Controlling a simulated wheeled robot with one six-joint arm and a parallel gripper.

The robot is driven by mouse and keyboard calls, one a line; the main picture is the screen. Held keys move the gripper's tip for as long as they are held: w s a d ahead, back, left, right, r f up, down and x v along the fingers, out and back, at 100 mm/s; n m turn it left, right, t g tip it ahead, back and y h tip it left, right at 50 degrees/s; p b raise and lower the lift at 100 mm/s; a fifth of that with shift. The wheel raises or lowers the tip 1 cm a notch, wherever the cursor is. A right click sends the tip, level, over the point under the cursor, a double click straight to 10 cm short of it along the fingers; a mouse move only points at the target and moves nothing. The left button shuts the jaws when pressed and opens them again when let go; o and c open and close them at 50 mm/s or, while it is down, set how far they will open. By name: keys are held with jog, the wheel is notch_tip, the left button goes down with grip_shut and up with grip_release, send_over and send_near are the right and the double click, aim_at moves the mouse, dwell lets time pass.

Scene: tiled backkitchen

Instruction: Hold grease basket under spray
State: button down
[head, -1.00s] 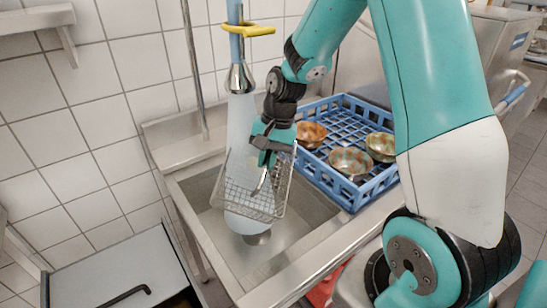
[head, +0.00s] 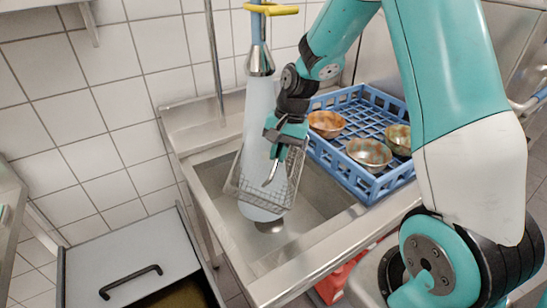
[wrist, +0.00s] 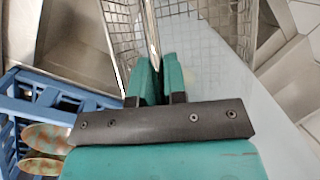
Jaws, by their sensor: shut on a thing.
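My gripper (head: 276,150) is shut on the handle of the wire grease basket (head: 263,192) and holds it tilted over the sink (head: 318,215). The spray head (head: 260,62) hangs above, with a yellow lever (head: 276,10). A pale cone of water (head: 257,115) runs from it down to the drain, and the basket overlaps this cone in the head view. In the wrist view my gripper (wrist: 156,75) grips the metal handle, with the basket's mesh (wrist: 233,18) beyond it and the pale spray (wrist: 218,58) on the right. The basket's inside is partly hidden by my gripper.
A blue rack (head: 345,178) with bowls (head: 369,153) stands right of the sink, close to my arm. At lower left is a metal box with a handled lid (head: 115,258) and a dark opening. A red object (head: 338,283) is below the counter. Tiled wall is behind.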

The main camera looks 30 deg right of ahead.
jog(key=shift+d, duration=0.1)
jog(key=shift+d+p, duration=0.45)
jog(key=shift+d, duration=0.95)
jog(key=shift+r, duration=0.1)
